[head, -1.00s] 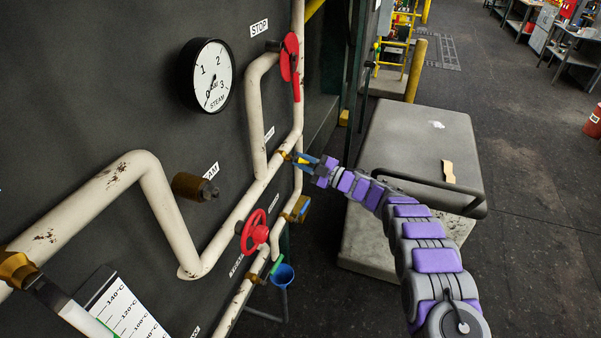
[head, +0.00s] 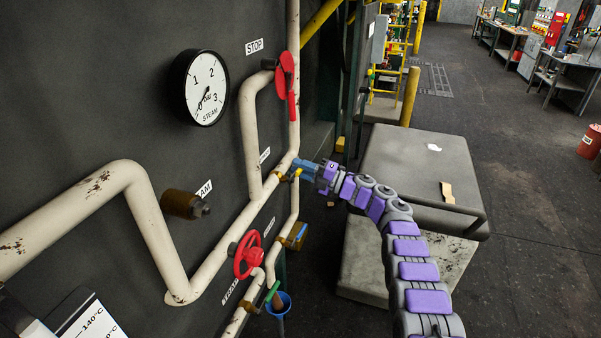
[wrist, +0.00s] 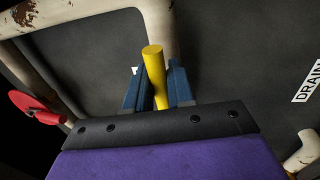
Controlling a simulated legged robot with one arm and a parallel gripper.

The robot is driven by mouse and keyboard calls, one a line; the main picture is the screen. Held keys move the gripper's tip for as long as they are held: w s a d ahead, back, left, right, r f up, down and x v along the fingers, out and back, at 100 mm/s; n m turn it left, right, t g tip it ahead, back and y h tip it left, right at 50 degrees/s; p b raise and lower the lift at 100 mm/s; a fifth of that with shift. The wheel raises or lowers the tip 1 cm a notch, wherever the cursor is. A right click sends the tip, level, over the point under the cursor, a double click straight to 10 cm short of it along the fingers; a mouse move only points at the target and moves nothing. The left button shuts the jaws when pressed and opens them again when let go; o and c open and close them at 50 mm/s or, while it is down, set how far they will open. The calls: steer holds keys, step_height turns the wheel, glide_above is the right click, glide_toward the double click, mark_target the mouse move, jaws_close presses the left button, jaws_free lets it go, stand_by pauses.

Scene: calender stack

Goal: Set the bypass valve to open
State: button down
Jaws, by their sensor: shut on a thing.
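The bypass valve's yellow lever handle (wrist: 153,65) stands between the blue fingers of my gripper (wrist: 155,78) in the wrist view. The fingers are shut on it, and its rounded end sticks out beyond them. In the head view my gripper (head: 299,166) is at the brass fitting of the pale branch pipe (head: 296,198). Only a small yellow bit of the lever (head: 298,173) shows there; the fingers hide most of it. The small label (head: 264,155) near this valve is too small to read.
A red handwheel (head: 248,254) is below left, and a red lever (head: 287,85) is above by the STOP sign. A steam gauge (head: 201,88) is on the dark wall. A blue funnel (head: 279,304) hangs low.

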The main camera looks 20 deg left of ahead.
stand_by(0.5)
steer(key=c, duration=1.1)
jaws_free()
steer(key=p+v, duration=0.2)
steer(key=v, duration=1.5)
steer(key=shift+w+d+p, duration=0.2)
steer(key=shift+p, duration=0.2)
